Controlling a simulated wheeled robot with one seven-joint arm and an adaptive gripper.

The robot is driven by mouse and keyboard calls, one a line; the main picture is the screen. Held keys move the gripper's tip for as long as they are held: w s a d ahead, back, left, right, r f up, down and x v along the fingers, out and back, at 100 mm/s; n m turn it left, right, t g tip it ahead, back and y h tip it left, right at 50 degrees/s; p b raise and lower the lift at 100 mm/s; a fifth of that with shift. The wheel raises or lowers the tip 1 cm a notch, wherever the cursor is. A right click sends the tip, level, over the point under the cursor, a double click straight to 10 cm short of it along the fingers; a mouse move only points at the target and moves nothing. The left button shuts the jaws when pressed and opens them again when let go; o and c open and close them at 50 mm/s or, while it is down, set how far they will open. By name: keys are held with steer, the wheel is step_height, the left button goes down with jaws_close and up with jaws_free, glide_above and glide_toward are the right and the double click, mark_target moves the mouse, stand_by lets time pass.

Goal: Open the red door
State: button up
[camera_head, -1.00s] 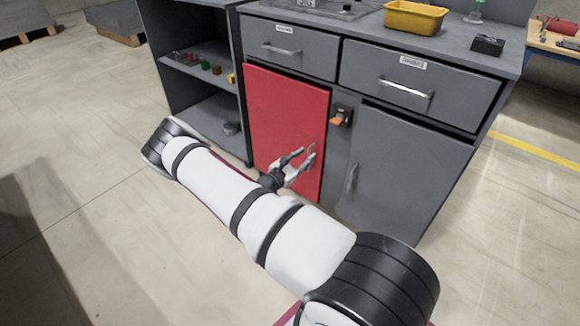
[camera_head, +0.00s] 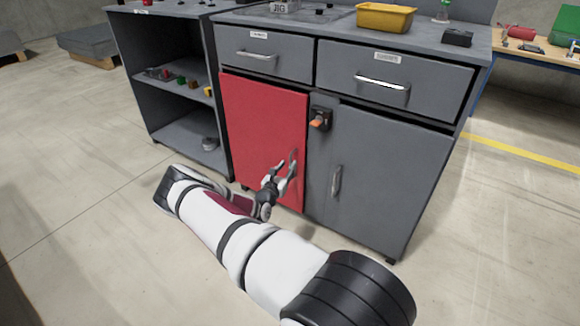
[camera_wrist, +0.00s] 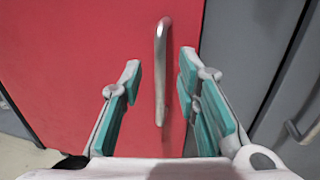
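The red door (camera_head: 262,130) is closed on the lower left of the grey cabinet. In the wrist view the red door (camera_wrist: 70,60) fills the left and middle. Its upright metal handle (camera_wrist: 161,70) stands between and beyond my two fingers. My gripper (camera_wrist: 158,88) is open, with one teal-padded finger on each side of the handle, and no contact shows. In the head view my gripper (camera_head: 285,170) is in front of the lower right part of the red door, largely covering the handle.
An orange-and-black latch or switch (camera_head: 320,118) sits on the frame right of the red door. A grey door (camera_head: 385,170) with its own handle (camera_head: 336,181) is further right. Drawers (camera_head: 395,85) are above. Open shelves (camera_head: 180,95) stand on the left. The floor in front is clear.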

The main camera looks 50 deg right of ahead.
mark_target(290, 163)
steer(key=shift+b+x, duration=0.6)
steer(key=shift+x, duration=1.35)
steer(key=shift+c, duration=0.6)
jaws_close()
